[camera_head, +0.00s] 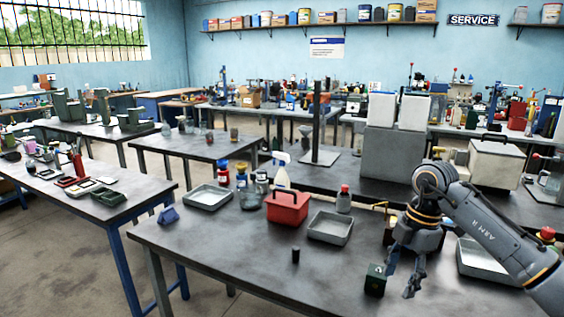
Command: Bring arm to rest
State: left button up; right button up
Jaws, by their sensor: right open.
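My right arm (490,220) comes in from the right side of the view. My right gripper (402,277) points down over the right part of the near table (235,262), with its fingers apart and nothing visible between them. A small dark green box (375,281) stands just left of the fingers; I cannot tell whether they touch it. My left gripper is not in view.
A red toolbox (287,208), a grey tray (330,228), another tray (208,197) and a spray bottle (281,172) stand on the near table. A small black cylinder (295,255) stands in front. A tray (485,262) lies behind my forearm. The table's front left is clear.

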jog(key=w+a+f+t+y, duration=0.3)
jog(key=a+f+y, duration=1.1)
jog(key=a, duration=0.4)
jog(key=s+d+f+m+t+h, duration=0.1)
jog(key=d+f+m+t+h, duration=0.35)
jog(key=f, duration=0.75)
jog(key=s+d+f+m+t+h, duration=0.15)
jog(key=d+f+m+t, duration=0.3)
jog(key=f+m, duration=0.55)
jog(key=s+d+f+m+g+h, duration=0.15)
jog(key=s+d+f+h, duration=0.25)
jog(key=s+f, duration=0.65)
jog(key=s+d+f+m+g+h, duration=0.1)
jog(key=s+d+f+g+h, duration=0.2)
jog(key=s+f, duration=0.8)
jog(key=s+f+m+g+h, duration=0.1)
jog(key=s+f+g, duration=0.2)
jog(key=s, duration=1.1)
jog(key=s+f+m+g+h, duration=0.1)
jog(key=s+f+g, duration=0.2)
jog(key=s+f, duration=0.4)
jog(key=s+d, duration=0.1)
jog(key=s, duration=0.6)
jog(key=shift+h, duration=0.3)
